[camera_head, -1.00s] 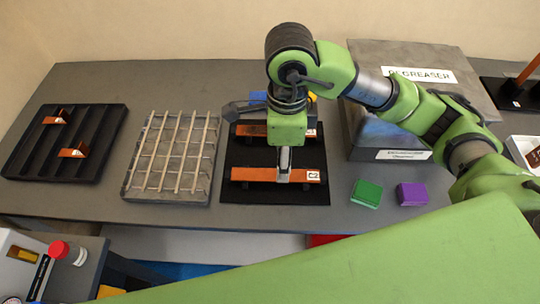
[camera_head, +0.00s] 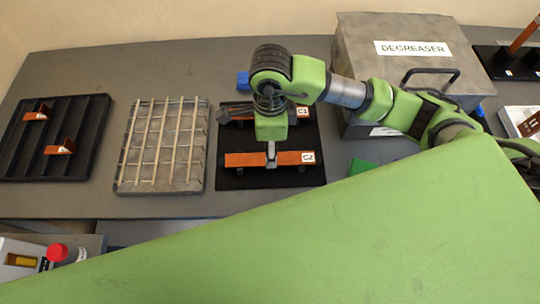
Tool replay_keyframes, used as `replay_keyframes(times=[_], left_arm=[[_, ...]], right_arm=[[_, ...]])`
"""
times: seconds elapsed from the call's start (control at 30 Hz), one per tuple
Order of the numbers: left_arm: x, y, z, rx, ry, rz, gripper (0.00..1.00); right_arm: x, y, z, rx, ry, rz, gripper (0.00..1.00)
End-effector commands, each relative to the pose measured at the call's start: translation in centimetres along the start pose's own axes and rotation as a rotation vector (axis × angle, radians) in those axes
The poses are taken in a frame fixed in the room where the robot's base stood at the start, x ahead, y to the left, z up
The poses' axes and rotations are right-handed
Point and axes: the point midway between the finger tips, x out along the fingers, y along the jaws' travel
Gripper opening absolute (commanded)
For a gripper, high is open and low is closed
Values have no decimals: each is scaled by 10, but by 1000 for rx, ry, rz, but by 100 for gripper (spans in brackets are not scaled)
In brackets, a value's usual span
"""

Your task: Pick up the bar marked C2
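The bar marked C2 (camera_head: 245,160) is a flat copper-coloured bar with a white label at its right end. It lies level across dark supports on the black mat (camera_head: 230,181). My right gripper (camera_head: 271,161) points down at the middle of this bar. A narrow finger shows in front of the bar; the other finger is hidden, so I cannot tell how tightly it closes. The bar marked C1 (camera_head: 238,123) lies behind, partly hidden by my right arm. My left gripper is not in view.
Left of the mat is a metal tray with a light rod grid (camera_head: 121,186), then a black slotted rack (camera_head: 13,172) holding copper pieces. A grey DEGREASER box (camera_head: 360,50) stands at the right. A green block (camera_head: 360,166) is partly hidden by my large green link.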

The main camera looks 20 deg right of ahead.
Motion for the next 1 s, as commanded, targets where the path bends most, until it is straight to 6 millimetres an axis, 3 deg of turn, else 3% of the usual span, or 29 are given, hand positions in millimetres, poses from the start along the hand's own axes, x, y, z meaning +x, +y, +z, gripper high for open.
replay_keyframes(times=[0.1, 0.3, 0.57, 0.6, 0.77, 1.0], left_arm=[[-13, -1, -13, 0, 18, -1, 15], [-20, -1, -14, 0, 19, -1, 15], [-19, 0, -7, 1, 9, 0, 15], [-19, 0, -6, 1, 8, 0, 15], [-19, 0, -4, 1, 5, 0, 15], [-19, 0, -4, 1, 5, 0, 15]], right_arm=[[15, 0, -1, 2, 5, 8, 47], [42, -2, 0, 1, 1, 4, 47], [47, -3, 0, -1, 1, 1, 47], [47, -3, 0, -1, 1, 1, 45], [47, -3, 0, -1, 0, 1, 3], [46, -3, 1, 0, -1, 0, 0]])
